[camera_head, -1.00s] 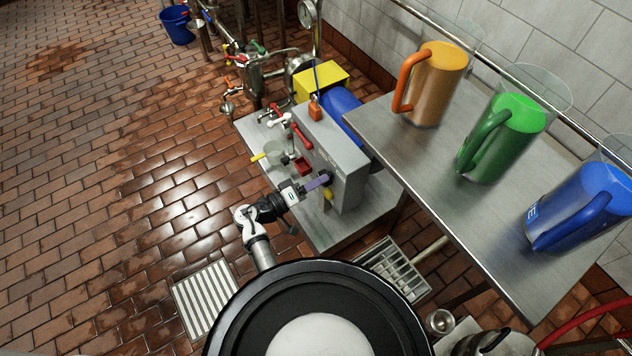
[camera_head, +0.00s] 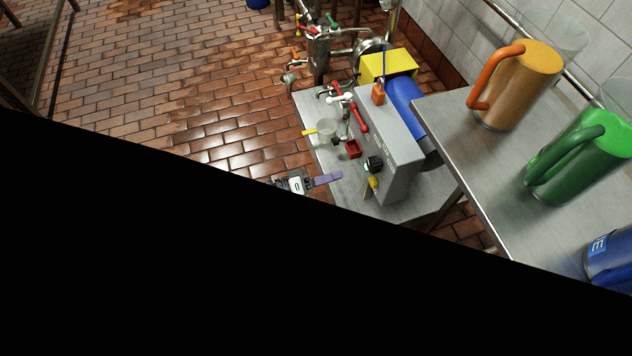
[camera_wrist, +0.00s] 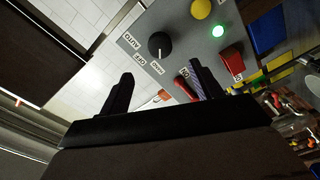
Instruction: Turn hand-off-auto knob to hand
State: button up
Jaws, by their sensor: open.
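The hand-off-auto knob (camera_wrist: 158,45) is round and black on the grey control box, with AUTO, OFF and HAND labels around its lower left side. A pale mark on its lower edge appears to face HAND, but it is too small to be sure. The knob also shows in the head view (camera_head: 374,163) on the box's near face. My gripper (camera_wrist: 161,70) is open and empty, with its two dark fingers apart below the knob in the wrist view. In the head view, my gripper (camera_head: 336,178) stands clear of the box, with a gap to the knob.
A lit green lamp (camera_wrist: 217,31), yellow button (camera_wrist: 201,9) and red part (camera_wrist: 231,58) sit near the knob. A red-handled lever (camera_head: 360,117) is on the box (camera_head: 400,150). A steel shelf (camera_head: 470,165) with jugs stands right. A black shape covers the lower head view.

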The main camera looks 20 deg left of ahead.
jog(key=v, duration=0.4)
jog(key=shift+w, duration=0.1)
dwell(0.4)
